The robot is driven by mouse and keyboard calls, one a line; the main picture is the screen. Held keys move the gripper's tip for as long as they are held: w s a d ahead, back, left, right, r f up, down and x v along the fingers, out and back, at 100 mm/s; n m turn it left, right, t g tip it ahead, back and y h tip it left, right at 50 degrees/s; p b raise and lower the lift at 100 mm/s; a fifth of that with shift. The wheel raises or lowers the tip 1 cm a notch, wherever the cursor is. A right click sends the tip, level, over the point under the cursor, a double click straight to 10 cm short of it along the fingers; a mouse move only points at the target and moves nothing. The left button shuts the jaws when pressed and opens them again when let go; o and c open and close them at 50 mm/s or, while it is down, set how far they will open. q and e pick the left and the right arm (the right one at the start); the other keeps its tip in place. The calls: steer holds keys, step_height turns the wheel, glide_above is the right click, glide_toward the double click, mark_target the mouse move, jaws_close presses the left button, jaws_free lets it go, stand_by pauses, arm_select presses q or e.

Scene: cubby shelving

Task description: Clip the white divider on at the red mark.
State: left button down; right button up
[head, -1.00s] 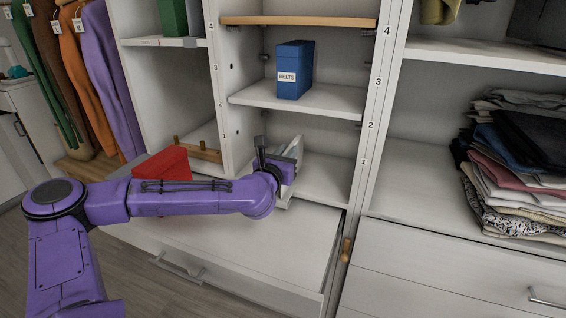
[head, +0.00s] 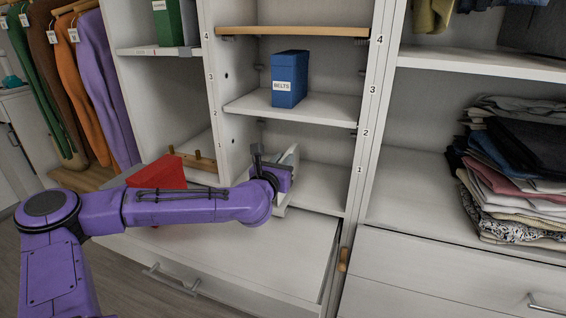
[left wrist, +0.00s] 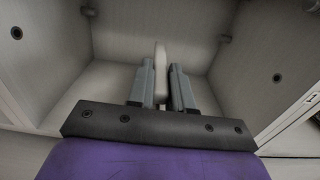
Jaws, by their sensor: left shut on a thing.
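The white divider (head: 291,160) stands roughly upright in the opening of the lowest middle cubby. My left gripper (head: 270,172) is shut on it. In the left wrist view the divider's top edge (left wrist: 161,72) shows between the two grey fingers (left wrist: 160,88). The lowest middle shelf (head: 322,190) lies beneath and behind it. How the divider's lower edge meets the shelf is partly hidden by my gripper and arm. I cannot make out a red mark on the shelf. My right gripper is not in view.
A blue BELTS box (head: 290,80) stands on the shelf above. A red box (head: 157,172) and a wooden peg rack (head: 192,160) are at left. A drawer (head: 250,252) lies below. Folded clothes (head: 515,170) fill the right compartment. The cubby right of the divider is clear.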

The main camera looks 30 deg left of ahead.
mark_target(289, 151)
arm_select(q)
steer(key=shift+b, duration=0.5)
stand_by(0.7)
steer(key=shift+b+x, duration=0.95)
steer(key=shift+x, duration=1.3)
steer(key=c, duration=0.9)
jaws_free()
steer(key=shift+c, duration=0.2)
steer(key=v, duration=1)
steer(key=shift+s, duration=0.2)
steer(key=shift+d, duration=0.1)
